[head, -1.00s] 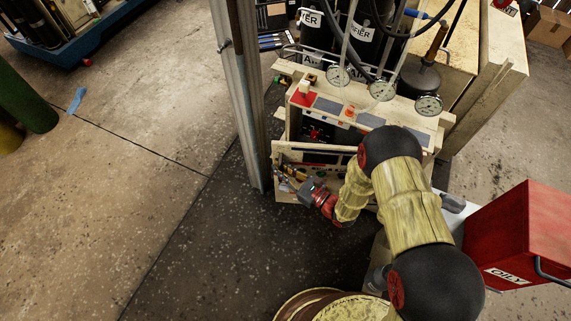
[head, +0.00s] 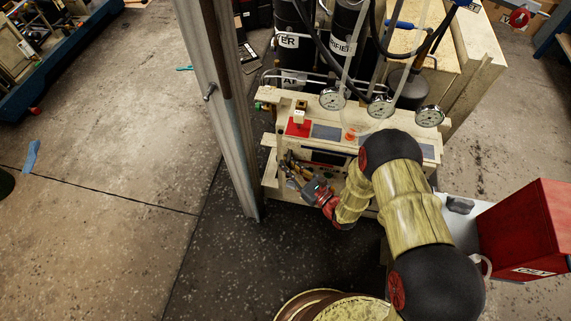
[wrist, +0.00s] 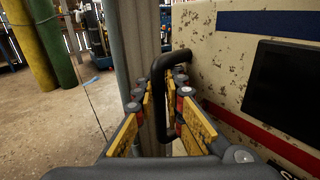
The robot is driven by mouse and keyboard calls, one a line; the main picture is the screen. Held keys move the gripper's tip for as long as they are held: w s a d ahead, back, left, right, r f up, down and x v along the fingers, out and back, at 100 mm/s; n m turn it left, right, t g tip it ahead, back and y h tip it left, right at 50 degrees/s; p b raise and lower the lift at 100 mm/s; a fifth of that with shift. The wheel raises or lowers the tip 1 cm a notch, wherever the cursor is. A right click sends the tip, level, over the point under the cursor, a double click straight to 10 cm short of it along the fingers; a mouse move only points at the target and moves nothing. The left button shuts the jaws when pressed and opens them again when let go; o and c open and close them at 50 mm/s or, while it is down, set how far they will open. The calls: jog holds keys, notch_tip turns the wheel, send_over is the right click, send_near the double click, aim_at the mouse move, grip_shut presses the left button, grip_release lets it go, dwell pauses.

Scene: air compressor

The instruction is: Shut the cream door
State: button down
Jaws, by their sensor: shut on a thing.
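The cream door (wrist: 222,62) fills the right of the wrist view. It is chipped, with a blue stripe, a red stripe and a dark rectangular panel. A black bar handle (wrist: 160,112) stands out from its left side. My gripper (wrist: 162,84) has its yellow-padded fingers on both sides of this handle and is shut on it. In the head view my gripper (head: 302,186) is at the front left of the cream compressor cabinet (head: 384,137). My arm hides much of the cabinet front, and I cannot tell how wide any door gap is.
A metal post (head: 217,100) stands just left of the cabinet. Gauges (head: 381,106) and hoses rise above it. A red bin (head: 526,229) stands to the right. The floor at left is mostly open.

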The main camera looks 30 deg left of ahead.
jog(key=shift+w+a+r+t, duration=0.1)
jog(key=shift+w+r+t, duration=0.2)
jog(key=shift+w+r, duration=0.35)
jog(key=c, duration=1.9)
grip_release()
jog(key=v, duration=0.8)
jog(key=f+v, duration=0.1)
jog(key=v, duration=0.3)
jog(key=shift+s+d, duration=0.2)
jog(key=shift+s, duration=0.1)
